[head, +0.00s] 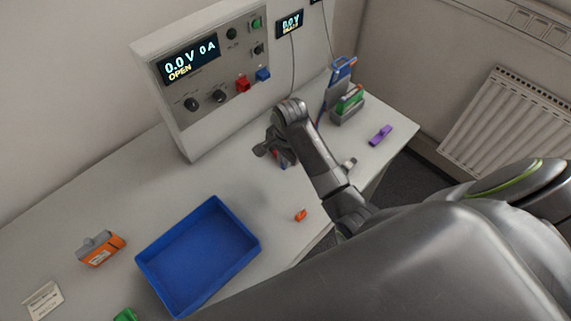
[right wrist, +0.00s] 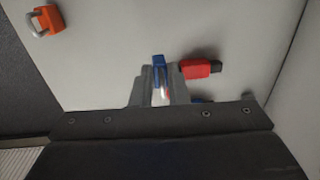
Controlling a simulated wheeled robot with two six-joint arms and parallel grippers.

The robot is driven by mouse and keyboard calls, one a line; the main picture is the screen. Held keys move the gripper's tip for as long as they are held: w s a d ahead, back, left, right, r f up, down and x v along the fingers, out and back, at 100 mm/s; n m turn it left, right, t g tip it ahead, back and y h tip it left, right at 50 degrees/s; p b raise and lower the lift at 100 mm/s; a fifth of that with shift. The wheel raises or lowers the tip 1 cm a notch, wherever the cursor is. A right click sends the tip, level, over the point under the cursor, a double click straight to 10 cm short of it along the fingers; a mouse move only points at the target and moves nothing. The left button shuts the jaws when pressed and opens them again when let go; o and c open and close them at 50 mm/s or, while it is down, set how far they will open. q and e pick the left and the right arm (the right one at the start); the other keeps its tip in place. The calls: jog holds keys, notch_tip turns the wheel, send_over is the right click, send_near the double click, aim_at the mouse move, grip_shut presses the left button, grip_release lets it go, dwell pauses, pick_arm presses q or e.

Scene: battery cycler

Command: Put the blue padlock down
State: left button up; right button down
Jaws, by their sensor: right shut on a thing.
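My right gripper (head: 276,150) is low over the table in front of the grey power unit. In the right wrist view its fingers (right wrist: 159,88) are shut on a narrow blue thing (right wrist: 158,62), which looks like the blue padlock. Only a thin part of it shows between the fingers, and its shackle cannot be made out. I cannot tell whether it touches the table (head: 225,185). A red piece with a dark end (right wrist: 198,68) lies just right of the fingers in the right wrist view. My left gripper is not in view.
An orange padlock (head: 301,215) lies near the table's front edge. A blue tray (head: 248,240) stands to the left, with an orange-grey device (head: 101,248) beyond it. The power unit (head: 205,75) stands behind. A purple piece (head: 380,135) and a grey-green holder (head: 347,104) are at the right.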

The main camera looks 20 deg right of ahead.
jog(key=shift+f, duration=0.8)
notch_tip(320, 180, down, 2)
jog(key=shift+f+p, duration=0.1)
jog(key=shift+p, duration=0.3)
jog(key=shift+f, duration=0.25)
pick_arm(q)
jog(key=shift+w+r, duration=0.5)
pick_arm(e)
jog(key=shift+f, duration=0.15)
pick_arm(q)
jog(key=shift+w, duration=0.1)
pick_arm(e)
jog(key=c, duration=1.4)
grip_release()
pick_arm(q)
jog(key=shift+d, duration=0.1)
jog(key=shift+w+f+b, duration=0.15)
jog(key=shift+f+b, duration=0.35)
pick_arm(e)
notch_tip(320, 180, up, 12)
jog(key=s, duration=0.1)
jog(key=shift+d, duration=0.15)
jog(key=shift+s, duration=0.1)
